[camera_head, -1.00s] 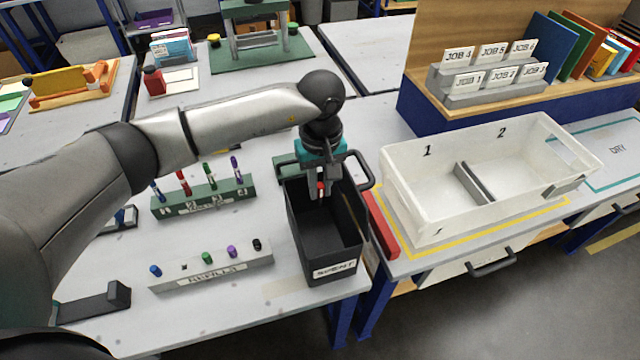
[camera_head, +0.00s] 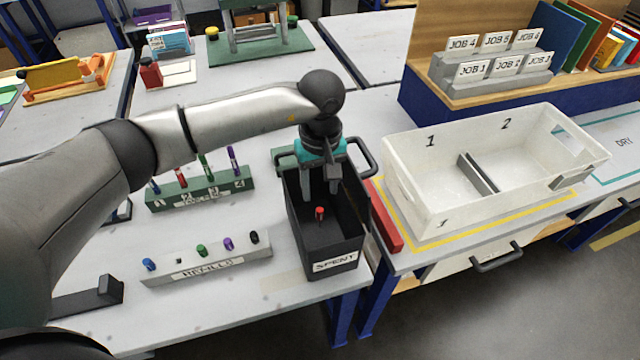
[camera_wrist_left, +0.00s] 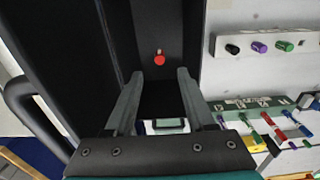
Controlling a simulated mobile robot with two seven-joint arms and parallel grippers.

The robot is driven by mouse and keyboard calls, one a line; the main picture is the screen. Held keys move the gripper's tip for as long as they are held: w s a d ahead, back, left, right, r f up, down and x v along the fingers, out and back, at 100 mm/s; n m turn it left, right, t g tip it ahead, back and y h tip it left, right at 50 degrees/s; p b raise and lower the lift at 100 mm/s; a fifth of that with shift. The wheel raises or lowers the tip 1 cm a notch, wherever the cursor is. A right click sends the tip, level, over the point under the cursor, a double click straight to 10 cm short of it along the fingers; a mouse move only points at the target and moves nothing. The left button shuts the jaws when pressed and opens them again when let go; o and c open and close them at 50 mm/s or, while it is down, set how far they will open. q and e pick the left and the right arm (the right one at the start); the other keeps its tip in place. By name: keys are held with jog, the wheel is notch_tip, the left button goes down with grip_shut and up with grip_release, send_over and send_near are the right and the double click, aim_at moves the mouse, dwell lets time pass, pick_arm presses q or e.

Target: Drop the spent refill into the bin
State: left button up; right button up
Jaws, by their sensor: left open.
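The spent refill (camera_head: 319,213), a small piece with a red end, is inside the black bin marked SPENT (camera_head: 335,268). It also shows in the left wrist view (camera_wrist_left: 159,58), beyond the fingertips and apart from them. My left gripper (camera_head: 320,188) is over the far part of the bin, pointing down. Its two fingers (camera_wrist_left: 156,75) are open with nothing between them. I cannot tell whether the refill has come to rest on the bin floor. My right gripper is in no view.
A refill block (camera_head: 205,267) with several coloured refills stands left of the bin. A green numbered pen rack (camera_head: 200,196) is behind it. A red bar (camera_head: 384,222) and a white two-compartment tray (camera_head: 440,221) are to the right. Bin handles stick up near my gripper.

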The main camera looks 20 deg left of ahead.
pick_arm(q)
jog(key=shift+r, duration=0.1)
notch_tip(320, 180, up, 15)
jog(key=shift+s, duration=0.15)
dwell(0.4)
jog(key=shift+d, duration=0.1)
dwell(0.4)
